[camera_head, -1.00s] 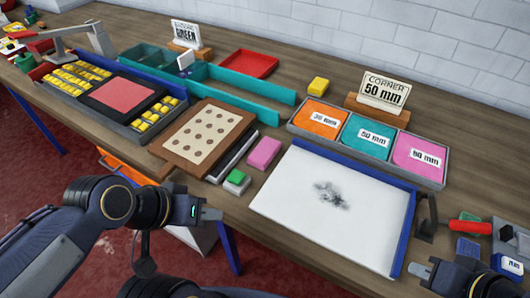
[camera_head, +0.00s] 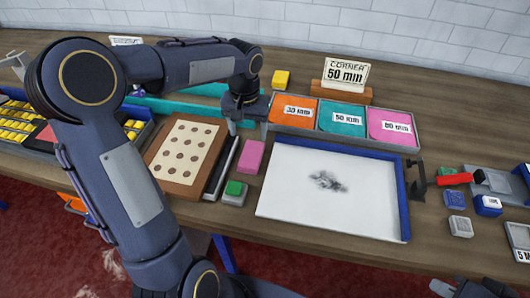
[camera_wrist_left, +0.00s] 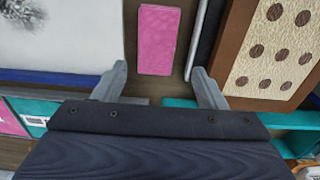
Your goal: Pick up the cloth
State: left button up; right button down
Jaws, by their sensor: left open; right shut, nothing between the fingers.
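The cloth looks to be the folded pink rectangle (camera_head: 250,156) lying flat on the bench, between the white board and the brown dotted board. It also shows in the left wrist view (camera_wrist_left: 158,38), at the top centre. My left gripper (camera_head: 248,128) is open and empty, above the bench on the far side of the cloth. In the left wrist view its fingertips (camera_wrist_left: 158,68) lie apart, with the cloth ahead of the gap and not between them. My right gripper (camera_head: 443,288) is only partly in view at the bottom right edge, shut and empty.
The white board (camera_head: 290,205) with a dark smudge and blue edges lies right of the cloth. A green-topped block (camera_head: 234,189) stands just in front of it. The dotted board (camera_head: 160,170) is to the left. A tray of orange, teal and pink patches (camera_head: 412,143) is behind.

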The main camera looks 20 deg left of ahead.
aim_at(252, 151)
pick_arm(q)
jog(key=shift+w+d+f, duration=0.15)
jog(key=shift+w+f, duration=0.2)
jog(key=shift+w, duration=0.15)
jog(key=shift+w+d+f, duration=0.1)
jog(key=shift+f, duration=0.25)
notch_tip(252, 151, down, 7)
jog(key=shift+f+p, duration=0.1)
jog(key=shift+p, duration=0.5)
jog(key=shift+c, duration=0.3)
jog(key=c, duration=0.7)
